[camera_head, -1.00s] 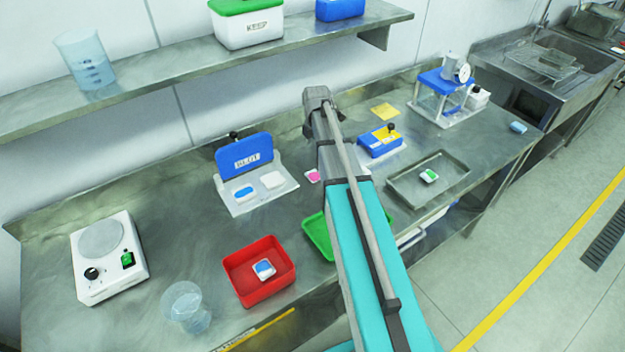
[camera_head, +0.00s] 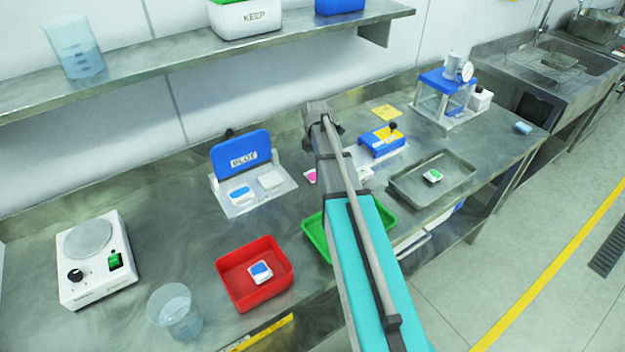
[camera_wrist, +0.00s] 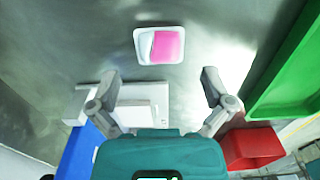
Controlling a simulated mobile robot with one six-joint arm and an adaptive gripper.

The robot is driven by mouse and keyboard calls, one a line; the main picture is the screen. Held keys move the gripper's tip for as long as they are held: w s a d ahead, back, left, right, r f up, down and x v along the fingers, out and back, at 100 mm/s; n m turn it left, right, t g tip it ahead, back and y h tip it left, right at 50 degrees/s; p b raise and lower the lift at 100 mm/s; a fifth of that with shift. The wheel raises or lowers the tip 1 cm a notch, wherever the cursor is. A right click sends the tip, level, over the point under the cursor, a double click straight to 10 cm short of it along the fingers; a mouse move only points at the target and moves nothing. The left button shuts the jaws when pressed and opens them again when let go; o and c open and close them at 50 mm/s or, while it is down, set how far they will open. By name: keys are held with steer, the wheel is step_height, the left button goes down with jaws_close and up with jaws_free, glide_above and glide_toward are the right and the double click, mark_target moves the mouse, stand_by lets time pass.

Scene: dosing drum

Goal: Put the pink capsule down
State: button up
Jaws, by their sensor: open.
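The pink capsule, a small white case with a pink half, lies flat on the steel bench. In the wrist view the pink capsule (camera_wrist: 159,45) is at the top centre, beyond the fingertips and apart from them. In the head view only a bit of the pink capsule (camera_head: 311,176) shows, left of my arm. My gripper (camera_wrist: 160,90) is open and empty, its two fingers spread wide with nothing between them but a white plate lower down.
A green tray (camera_wrist: 281,75) is at right in the wrist view. A red bin (camera_head: 284,280) holds a blue-and-white capsule (camera_head: 260,271). The blue slot station (camera_head: 242,153) stands left. A metal tray (camera_head: 404,187) holds a green-and-white capsule (camera_head: 433,176).

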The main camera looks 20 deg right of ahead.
mark_target(315, 172)
steer(key=shift+f, duration=0.1)
stand_by(0.3)
steer(key=shift+f+b, duration=2.55)
steer(key=shift+b, duration=0.05)
steer(key=shift+c, duration=0.3)
steer(key=c, duration=0.8)
steer(key=shift+r, duration=0.15)
step_height(315, 172, up, 3)
steer(key=p, duration=0.3)
steer(key=s+a+r+p, duration=0.2)
steer(key=s+r+p, duration=0.1)
steer(key=s, duration=0.1)
steer(key=s+a+r+p, duration=0.2)
steer(key=s+r+p, duration=0.1)
steer(key=s, duration=0.1)
steer(key=s+a+r+p, duration=0.2)
steer(key=s+r+p, duration=0.1)
steer(key=s+p, duration=0.1)
steer(key=shift+s+a+r, duration=0.15)
steer(key=shift+s+r, duration=0.15)
steer(key=shift+r, duration=0.1)
